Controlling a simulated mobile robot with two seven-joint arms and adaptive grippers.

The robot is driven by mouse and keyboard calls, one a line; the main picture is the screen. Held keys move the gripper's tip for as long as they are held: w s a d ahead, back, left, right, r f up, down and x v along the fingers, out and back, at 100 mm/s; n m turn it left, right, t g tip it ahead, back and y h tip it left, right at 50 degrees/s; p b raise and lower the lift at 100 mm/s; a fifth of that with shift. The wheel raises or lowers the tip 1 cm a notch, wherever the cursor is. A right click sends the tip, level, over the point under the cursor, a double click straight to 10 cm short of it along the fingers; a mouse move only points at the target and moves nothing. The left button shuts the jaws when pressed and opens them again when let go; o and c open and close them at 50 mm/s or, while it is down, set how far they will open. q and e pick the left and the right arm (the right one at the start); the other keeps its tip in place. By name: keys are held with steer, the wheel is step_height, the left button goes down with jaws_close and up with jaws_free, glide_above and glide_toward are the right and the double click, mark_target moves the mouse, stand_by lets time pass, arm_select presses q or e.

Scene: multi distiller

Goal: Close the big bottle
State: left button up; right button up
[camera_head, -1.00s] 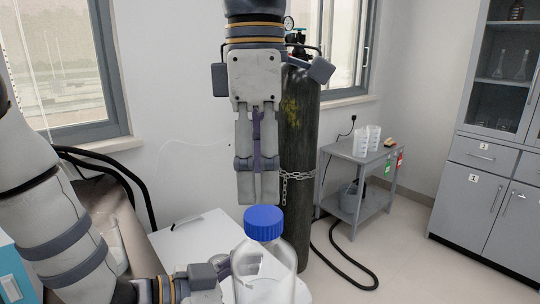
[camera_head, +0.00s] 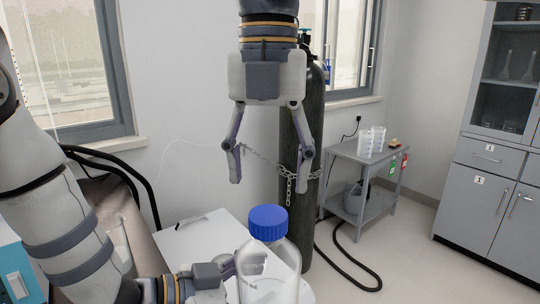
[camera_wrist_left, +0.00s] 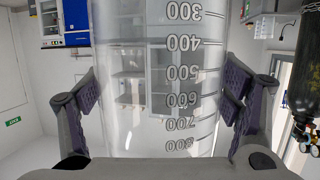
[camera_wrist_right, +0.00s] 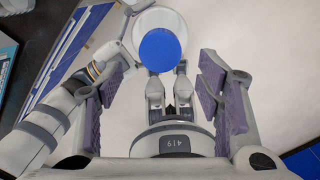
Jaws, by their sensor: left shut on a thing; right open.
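The big bottle is clear, with a blue cap (camera_head: 268,223) on its neck; its body (camera_head: 270,277) runs toward the bottom of the head view. My left gripper (camera_wrist_left: 160,100) is shut on the bottle, one finger on each side of the graduated wall (camera_wrist_left: 150,75). My right gripper (camera_head: 270,178) is open and empty, pointing down above the cap, with its fingers spread wide. In the right wrist view the blue cap (camera_wrist_right: 160,50) shows beyond the open fingers, apart from them. Whether the cap is fully tightened cannot be told.
A dark gas cylinder (camera_head: 302,150) with a chain stands behind my right gripper. A white surface (camera_head: 200,245) lies left of the bottle. A grey side table (camera_head: 362,153) and a grey cabinet (camera_head: 500,175) stand at the right.

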mark_target(268, 214)
step_height(268, 214, down, 7)
steer(key=shift+r, duration=0.15)
